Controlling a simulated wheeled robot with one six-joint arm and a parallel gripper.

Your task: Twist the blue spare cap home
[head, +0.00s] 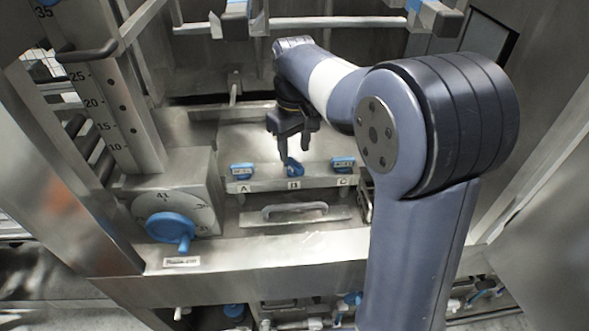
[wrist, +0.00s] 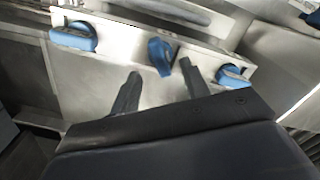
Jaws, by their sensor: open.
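Three blue caps sit in a row on a pale metal panel, over the labels A, B and C. The middle cap (head: 294,170), at B, shows in the wrist view (wrist: 160,54) turned differently from the left cap (head: 242,171) and the right cap (head: 343,164). I cannot tell from labels which is the spare cap. My gripper (head: 293,153) is open, just above and behind the middle cap. In the wrist view its fingertips (wrist: 160,69) are spread either side of that cap, apart from it, with nothing between them.
A metal bar handle (head: 295,208) lies in front of the panel. A blue hand knob (head: 170,228) on a dial stands at front left, below a numbered scale (head: 105,103). Metal frame posts close in both sides.

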